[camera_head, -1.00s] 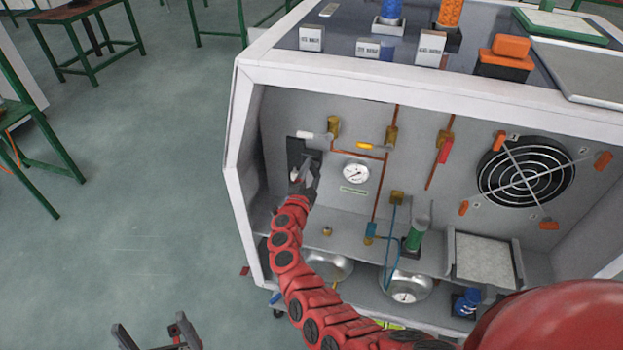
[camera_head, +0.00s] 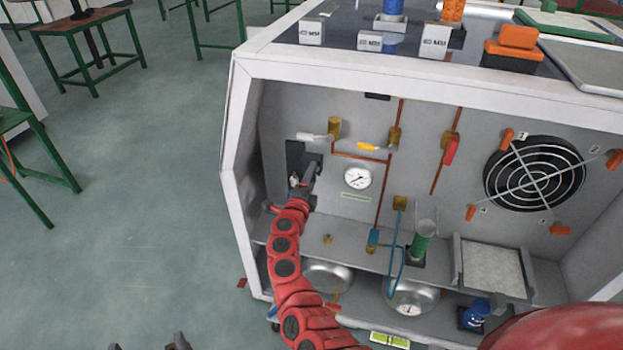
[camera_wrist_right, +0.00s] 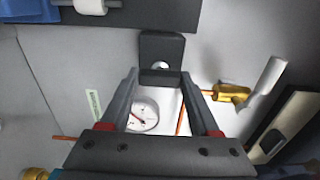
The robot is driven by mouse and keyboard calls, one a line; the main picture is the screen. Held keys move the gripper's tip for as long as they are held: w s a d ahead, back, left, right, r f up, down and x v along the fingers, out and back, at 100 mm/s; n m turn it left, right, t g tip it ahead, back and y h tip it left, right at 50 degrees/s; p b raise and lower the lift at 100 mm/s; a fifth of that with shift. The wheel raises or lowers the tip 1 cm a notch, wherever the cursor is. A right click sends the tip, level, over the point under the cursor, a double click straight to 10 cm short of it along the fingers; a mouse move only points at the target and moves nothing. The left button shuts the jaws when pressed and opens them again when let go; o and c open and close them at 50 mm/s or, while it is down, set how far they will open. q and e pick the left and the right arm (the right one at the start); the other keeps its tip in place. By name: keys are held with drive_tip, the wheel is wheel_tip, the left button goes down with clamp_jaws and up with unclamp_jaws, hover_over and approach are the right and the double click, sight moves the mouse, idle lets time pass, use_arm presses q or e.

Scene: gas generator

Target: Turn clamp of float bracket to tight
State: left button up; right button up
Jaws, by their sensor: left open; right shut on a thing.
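The float bracket (camera_head: 294,155) is a black plate on the left part of the cabinet's back wall. A small pale piece sits low beside it, by my fingers. My right gripper (camera_head: 313,170) reaches up to the bracket from below. In the right wrist view, a black tab with a pale round spot, seemingly the clamp (camera_wrist_right: 160,48), stands at the fingertips of my right gripper (camera_wrist_right: 160,75). The fingers are shut on its dark lower end, and the exact grip is partly hidden. My left gripper (camera_head: 150,345) is open and empty over the floor, cut by the bottom edge.
A white-handled valve (camera_head: 312,137), a yellow-handled valve (camera_head: 370,147) and a pressure gauge (camera_head: 357,177) are close right of the bracket. The cabinet's white left side wall (camera_head: 238,180) is near my right gripper. A shelf (camera_head: 345,250) lies below.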

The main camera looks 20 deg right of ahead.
drive_tip(key=o, duration=1.4)
drive_tip(key=shift+c, duration=0.2)
drive_tip(key=v, duration=1.7)
drive_tip(key=shift+s+p, duration=0.2)
drive_tip(key=shift+p, duration=0.1)
drive_tip(key=shift+a, duration=0.15)
